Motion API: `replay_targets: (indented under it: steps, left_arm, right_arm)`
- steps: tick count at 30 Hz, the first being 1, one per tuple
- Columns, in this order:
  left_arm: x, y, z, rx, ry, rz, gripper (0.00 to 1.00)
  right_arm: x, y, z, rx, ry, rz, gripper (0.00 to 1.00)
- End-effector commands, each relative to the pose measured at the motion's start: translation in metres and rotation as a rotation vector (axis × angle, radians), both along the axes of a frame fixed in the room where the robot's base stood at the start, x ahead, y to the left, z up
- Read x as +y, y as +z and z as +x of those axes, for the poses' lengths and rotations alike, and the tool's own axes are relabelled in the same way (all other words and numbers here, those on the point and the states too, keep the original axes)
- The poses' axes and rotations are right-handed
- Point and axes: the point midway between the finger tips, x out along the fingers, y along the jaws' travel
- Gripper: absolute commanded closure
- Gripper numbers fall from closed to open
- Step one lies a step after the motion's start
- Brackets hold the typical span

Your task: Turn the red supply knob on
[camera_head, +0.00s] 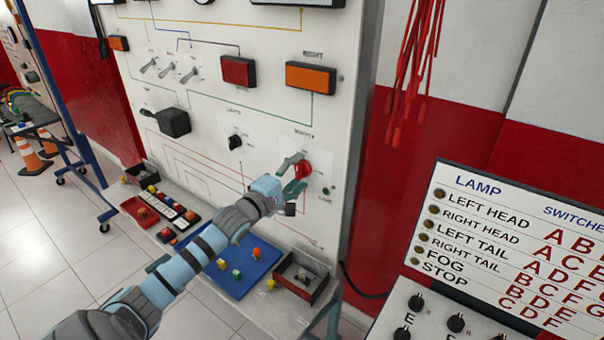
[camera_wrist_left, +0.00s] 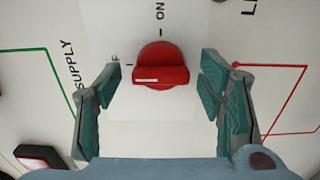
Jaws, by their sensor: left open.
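The red supply knob (camera_head: 305,169) is on the white upright panel, at its lower right in the head view. In the left wrist view the red knob (camera_wrist_left: 160,66) is round with a raised grip bar lying horizontally. A white line on the bar points left, toward a tick by a partly visible label ending in F. The ON label with its tick is above the knob. My left gripper (camera_head: 292,177) is open at the panel. In the wrist view the fingers of the left gripper (camera_wrist_left: 161,84) stand on both sides of the knob, with gaps, not visibly touching it.
A black knob (camera_head: 235,142) is left of the red one. A blue tray (camera_head: 238,285) and an open box (camera_head: 318,289) are on the ledge below. A lamp switch board (camera_head: 500,250) stands at the right. Red leads (camera_head: 408,75) hang on the wall.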

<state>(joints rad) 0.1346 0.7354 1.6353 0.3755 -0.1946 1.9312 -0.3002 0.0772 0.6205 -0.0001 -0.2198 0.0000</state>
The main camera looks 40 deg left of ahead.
Motion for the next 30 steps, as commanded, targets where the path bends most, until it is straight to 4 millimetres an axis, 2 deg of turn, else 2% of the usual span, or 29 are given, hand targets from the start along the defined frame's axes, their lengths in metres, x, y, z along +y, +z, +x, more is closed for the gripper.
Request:
replay_targets:
  steps: [2,9,11,23,30]
  left_arm:
    - [-0.0003,0.0006,0.0001,0.0,-0.001,0.0,0.41]
    - [-0.0017,0.0007,0.0011,0.0,-0.003,0.0,0.79]
    - [-0.0022,0.0008,0.0015,-0.001,-0.004,0.0,0.86]
    - [-0.0031,0.0018,0.0021,-0.001,-0.006,0.042,0.86]
    - [-0.0029,0.0023,0.0019,0.001,-0.004,0.174,0.86]
  right_arm:
    - [-0.0009,0.0005,-0.0041,0.007,0.0,-0.001,0.6]
    - [-0.0022,0.0008,-0.0028,0.005,0.0,-0.003,0.6]
    - [-0.0026,0.0009,-0.001,0.002,0.001,-0.003,0.6]
    - [-0.003,0.003,0.0001,0.0,0.002,-0.004,0.6]
    - [-0.0029,0.0079,0.0001,0.0,0.002,-0.004,0.6]
